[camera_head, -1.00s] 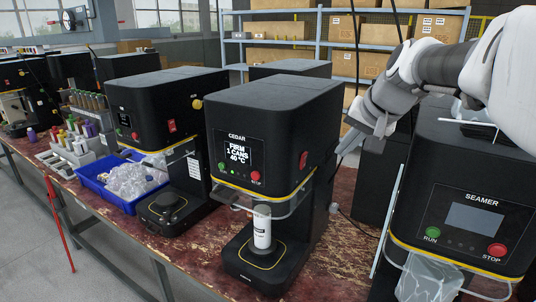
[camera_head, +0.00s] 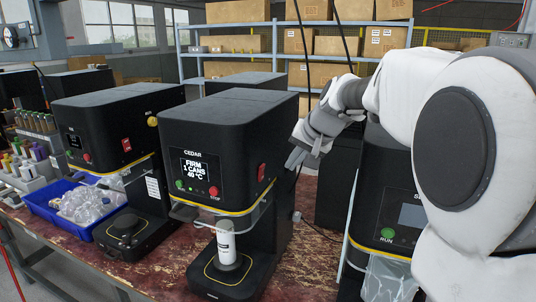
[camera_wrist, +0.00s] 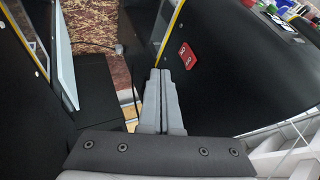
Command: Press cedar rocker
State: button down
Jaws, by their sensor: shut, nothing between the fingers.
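The black machine labelled CEDAR (camera_head: 215,125) stands in the middle of the head view. Its screen (camera_head: 193,166) reads FIRM, 1 CANS, 40 °C. Its red rocker (camera_head: 261,171) is on its right side wall. The rocker also shows in the wrist view (camera_wrist: 188,56), red with white marks, just above and right of the fingertips. My gripper (camera_head: 292,161) is shut and empty, to the right of the rocker in the head view. In the wrist view its fingertips (camera_wrist: 160,73) are together and seem apart from the rocker. A white can (camera_head: 226,243) stands upright under the machine's head.
Another black machine (camera_head: 95,120) with its own red rocker (camera_head: 126,145) stands left. The seamer (camera_head: 381,200) is at right, partly hidden by my arm. A blue bin (camera_head: 48,205) of clear bags sits at left. The gap between CEDAR and the seamer is narrow.

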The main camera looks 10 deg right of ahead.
aim_at(262, 173)
jog(key=w+a+f+p, duration=0.1)
jog(key=w+a+f, duration=0.2)
jog(key=w+a, duration=0.1)
jog(key=shift+w+a+f, duration=0.15)
jog(key=shift+w, duration=0.4)
jog(key=shift+w+a+p, duration=0.2)
jog(key=shift+a+p, duration=0.05)
jog(key=shift+p, duration=0.05)
jog(key=shift+r, duration=0.3)
jog(key=shift+r+p, duration=0.6)
jog(key=shift+r, duration=0.05)
